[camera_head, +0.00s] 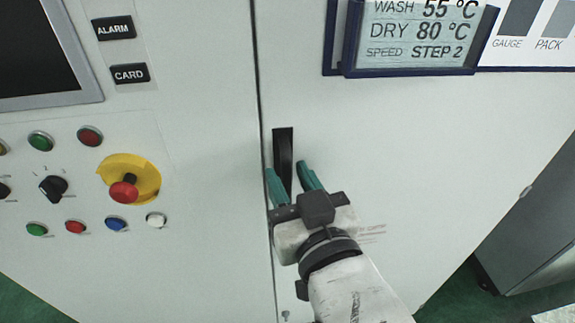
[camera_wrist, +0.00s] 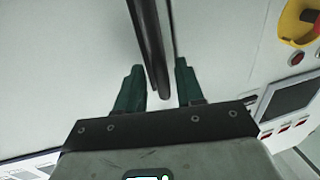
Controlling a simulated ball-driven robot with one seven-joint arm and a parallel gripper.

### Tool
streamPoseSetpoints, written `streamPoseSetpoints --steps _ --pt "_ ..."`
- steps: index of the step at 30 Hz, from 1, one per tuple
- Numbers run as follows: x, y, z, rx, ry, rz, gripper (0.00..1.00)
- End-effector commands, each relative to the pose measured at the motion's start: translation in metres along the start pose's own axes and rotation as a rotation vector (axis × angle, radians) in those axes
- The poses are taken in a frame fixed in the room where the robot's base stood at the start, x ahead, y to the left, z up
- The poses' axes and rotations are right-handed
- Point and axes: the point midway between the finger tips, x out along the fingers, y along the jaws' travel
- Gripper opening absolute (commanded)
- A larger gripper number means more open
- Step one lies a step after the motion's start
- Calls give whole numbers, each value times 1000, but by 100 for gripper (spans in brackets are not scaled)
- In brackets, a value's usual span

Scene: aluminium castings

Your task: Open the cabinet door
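The white cabinet door (camera_head: 420,150) fills the middle and right of the head view, and its left edge lies flush along a vertical seam, so it looks shut. A black upright handle (camera_head: 284,150) sits on it close to the seam. My gripper (camera_head: 290,172) has its two teal fingers apart, one on each side of the handle's lower part. In the wrist view the dark handle (camera_wrist: 150,50) runs between the open fingers (camera_wrist: 158,68), with visible gaps on both sides. I cannot tell how deep the handle lies between them.
Left of the seam is a control panel with coloured buttons, a red emergency stop (camera_head: 124,191) on a yellow base and a dark screen (camera_head: 38,50). A blue-framed sign (camera_head: 412,72) is on the upper door. A grey cabinet (camera_head: 530,235) stands at the right over green floor.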

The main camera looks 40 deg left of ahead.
Motion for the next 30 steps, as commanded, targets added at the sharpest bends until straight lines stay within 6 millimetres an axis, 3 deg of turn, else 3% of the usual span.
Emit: streamPoseSetpoints --steps 6,15,26,30 --pt "16 0 0 -2 -1 0 37" --pt "17 0 1 -1 -1 1 36" --pt "17 0 0 -1 -1 1 2" --pt "17 0 0 0 -1 1 0"
